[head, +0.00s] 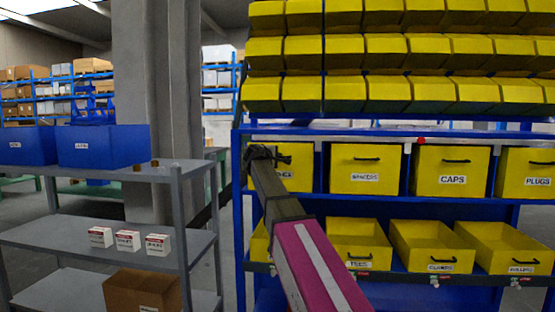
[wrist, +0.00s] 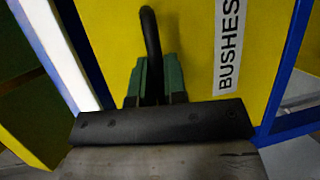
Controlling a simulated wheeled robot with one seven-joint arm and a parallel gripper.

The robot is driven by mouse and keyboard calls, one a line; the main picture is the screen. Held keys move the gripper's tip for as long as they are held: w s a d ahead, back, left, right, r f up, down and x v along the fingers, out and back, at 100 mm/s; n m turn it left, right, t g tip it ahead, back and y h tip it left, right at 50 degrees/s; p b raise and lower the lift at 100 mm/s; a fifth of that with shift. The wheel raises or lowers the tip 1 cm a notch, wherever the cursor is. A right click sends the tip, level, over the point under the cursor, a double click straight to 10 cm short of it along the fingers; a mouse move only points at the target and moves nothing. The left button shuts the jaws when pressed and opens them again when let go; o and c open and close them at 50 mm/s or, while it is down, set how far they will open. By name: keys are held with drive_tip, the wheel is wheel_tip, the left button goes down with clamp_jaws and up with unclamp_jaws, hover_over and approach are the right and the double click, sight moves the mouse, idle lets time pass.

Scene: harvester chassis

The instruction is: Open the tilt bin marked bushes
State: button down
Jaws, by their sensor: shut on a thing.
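The yellow tilt bin marked BUSHES (head: 302,163) is the leftmost of the row of labelled bins on the blue rack in the head view. My arm hides its left part and the start of its label. In the wrist view the bin's yellow front (wrist: 195,55) fills most of the picture, with the BUSHES label (wrist: 228,45) to the right of the handle. My gripper (head: 280,157) is at the bin's front. In the wrist view my green fingers (wrist: 157,80) are shut on the black handle (wrist: 151,40). The front appears close to upright in the head view.
Bins marked WASHERS (head: 367,168), CAPS (head: 450,170) and PLUGS (head: 530,172) stand to the right. Open yellow bins (head: 435,247) sit in the row below. A grey shelf (head: 190,172) with boxes stands at the left, beside a grey pillar (head: 160,100).

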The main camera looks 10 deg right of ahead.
drive_tip(key=s+a+f+m+t+h, duration=0.1)
drive_tip(key=s+a+f+t+h, duration=0.1)
drive_tip(key=s+f, duration=0.4)
drive_tip(key=shift+s+a, duration=0.45)
drive_tip(key=shift+s, duration=1.15)
drive_tip(key=c, duration=1.5)
unclamp_jaws()
drive_tip(key=shift+o, duration=0.2)
drive_tip(key=shift+a, duration=0.1)
drive_tip(key=v, duration=1)
drive_tip(key=shift+s, duration=0.35)
